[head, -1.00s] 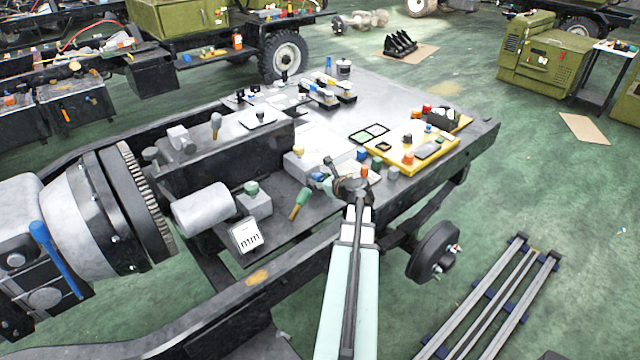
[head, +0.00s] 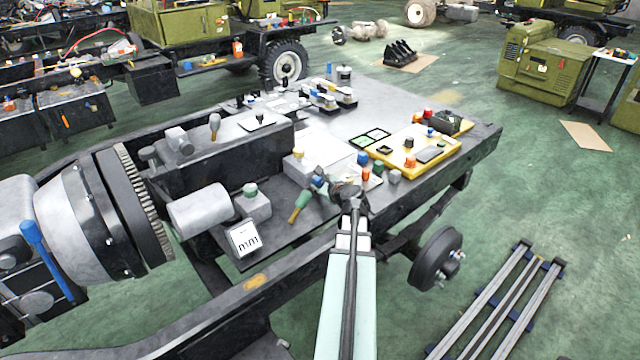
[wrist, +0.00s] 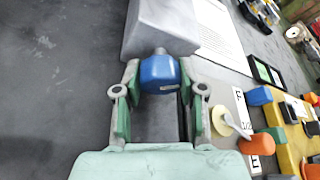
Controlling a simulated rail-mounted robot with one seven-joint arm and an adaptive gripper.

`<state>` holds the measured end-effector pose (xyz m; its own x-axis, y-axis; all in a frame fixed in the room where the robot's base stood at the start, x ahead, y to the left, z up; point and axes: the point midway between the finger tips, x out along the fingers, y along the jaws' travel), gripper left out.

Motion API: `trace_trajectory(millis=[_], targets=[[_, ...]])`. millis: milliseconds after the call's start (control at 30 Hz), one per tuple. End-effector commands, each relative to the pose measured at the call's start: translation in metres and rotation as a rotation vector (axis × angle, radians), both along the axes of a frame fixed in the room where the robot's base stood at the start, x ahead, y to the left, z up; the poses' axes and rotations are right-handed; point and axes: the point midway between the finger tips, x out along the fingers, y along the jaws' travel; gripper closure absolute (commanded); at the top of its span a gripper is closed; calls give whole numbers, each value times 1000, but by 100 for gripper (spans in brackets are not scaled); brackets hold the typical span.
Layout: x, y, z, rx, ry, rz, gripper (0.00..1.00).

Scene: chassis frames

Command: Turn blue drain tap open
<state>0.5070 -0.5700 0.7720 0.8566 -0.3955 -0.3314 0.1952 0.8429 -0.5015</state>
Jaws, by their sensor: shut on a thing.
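The blue drain tap (wrist: 159,73) shows in the wrist view as a rounded blue handle on a short grey stem, at the edge of a grey block (wrist: 160,28). My gripper (wrist: 159,84) has one finger on each side of it and is shut on it. In the head view my gripper (head: 322,182) is low over the chassis deck beside the grey block (head: 299,168), and a small blue patch of the tap shows between the fingers. How far the tap is turned I cannot tell.
A yellow board (head: 424,152) with coloured knobs lies to the right. A green-handled tool (head: 300,206) lies left of my gripper. A labelled plate with an orange knob (wrist: 256,143) is close on the right in the wrist view.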

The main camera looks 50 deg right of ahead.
Motion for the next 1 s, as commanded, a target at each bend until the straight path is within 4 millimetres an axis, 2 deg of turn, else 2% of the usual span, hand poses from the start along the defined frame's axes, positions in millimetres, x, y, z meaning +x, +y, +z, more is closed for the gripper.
trace_trajectory(millis=[33, 67, 100, 667, 867, 1000], targets=[[1, -1, 1, 0, -2, 0, 95], [1, -1, 1, 0, -2, 0, 50], [1, -1, 1, 1, -3, 0, 35], [0, -1, 2, 27, -7, -1, 35], [0, -3, 5, 147, -34, -2, 35], [0, -4, 7, 305, -70, -2, 35]])
